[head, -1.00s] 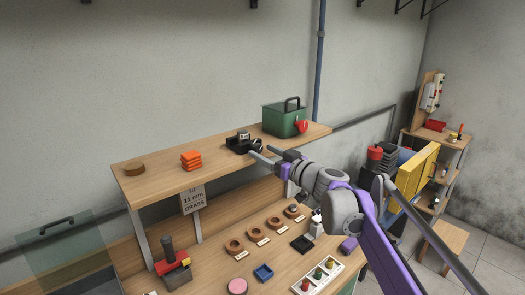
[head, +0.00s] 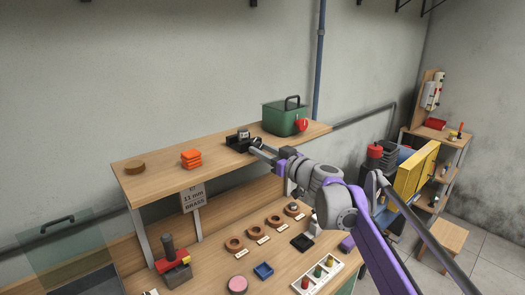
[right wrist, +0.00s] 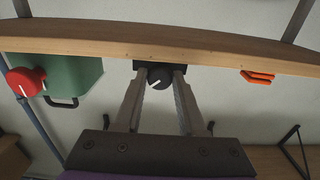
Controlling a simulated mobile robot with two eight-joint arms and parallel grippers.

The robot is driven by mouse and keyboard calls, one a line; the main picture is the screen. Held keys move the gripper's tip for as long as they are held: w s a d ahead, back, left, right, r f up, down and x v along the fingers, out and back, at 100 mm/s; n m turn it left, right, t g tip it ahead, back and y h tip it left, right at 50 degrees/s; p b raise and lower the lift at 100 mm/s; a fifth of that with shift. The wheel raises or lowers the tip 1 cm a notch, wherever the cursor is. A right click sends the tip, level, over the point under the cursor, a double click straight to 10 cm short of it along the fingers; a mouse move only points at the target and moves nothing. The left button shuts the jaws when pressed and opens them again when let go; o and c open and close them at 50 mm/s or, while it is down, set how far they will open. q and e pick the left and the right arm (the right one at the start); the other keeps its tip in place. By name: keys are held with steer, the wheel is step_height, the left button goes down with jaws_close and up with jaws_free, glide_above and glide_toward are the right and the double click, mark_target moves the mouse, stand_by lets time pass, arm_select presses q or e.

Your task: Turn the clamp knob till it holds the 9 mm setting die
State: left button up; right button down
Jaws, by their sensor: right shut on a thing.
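The small dark clamp (head: 236,145) stands on the upper wooden shelf, left of the green box. A small grey metal piece (head: 243,133) shows at its top; whether this is the 9 mm setting die I cannot tell. The clamp knob (right wrist: 159,79) is black and round with a white pointer line. In the right wrist view it sits between the two fingers of my right gripper (right wrist: 160,75), which is shut on it. In the head view my right gripper (head: 256,148) reaches the clamp from the right and hides the knob. My left gripper is not in view.
The green box (head: 282,121) with a red knob (head: 302,125) stands right of the clamp. Orange blocks (head: 191,158) and a brown disc (head: 135,167) lie farther left. A sign (head: 193,198) hangs below. The bench holds several rings and a white tray (head: 319,276).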

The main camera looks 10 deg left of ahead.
steer(key=m+p, duration=0.2)
steer(key=shift+r+m, duration=0.25)
steer(key=shift+m, duration=0.15)
steer(key=shift+f+m+p, duration=0.15)
steer(key=shift+m+p, duration=0.2)
steer(key=shift+m, duration=0.35)
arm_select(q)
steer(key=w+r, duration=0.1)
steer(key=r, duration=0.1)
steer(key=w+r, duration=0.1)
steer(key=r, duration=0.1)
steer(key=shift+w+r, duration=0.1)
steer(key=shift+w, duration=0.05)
arm_select(e)
steer(key=c, duration=0.5)
jaws_free()
steer(key=shift+f, duration=0.1)
